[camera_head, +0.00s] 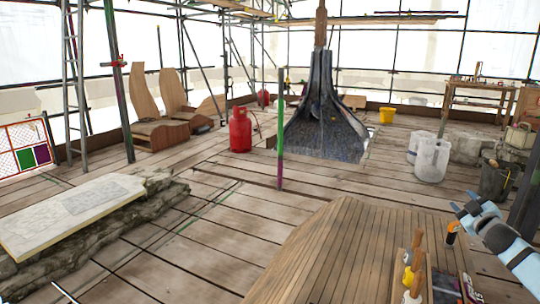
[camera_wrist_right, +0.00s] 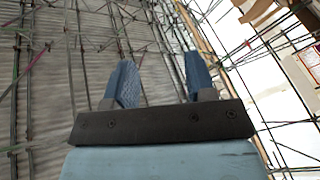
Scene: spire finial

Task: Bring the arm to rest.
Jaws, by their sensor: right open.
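My right arm comes in from the lower right in the head view. Its gripper (camera_head: 466,208) is raised beside the wooden table top and points up and to the left. In the right wrist view, the gripper (camera_wrist_right: 158,82) shows two blue fingers spread apart with nothing between them. My left gripper is in neither view.
A slatted wooden table (camera_head: 335,245) stands in front, with a wooden tool tray (camera_head: 428,280) holding several handled tools. A dark spire (camera_head: 322,115) rises mid-deck, a red gas cylinder (camera_head: 240,130) beside it. A stone slab (camera_head: 75,212) lies left. Open planks lie between.

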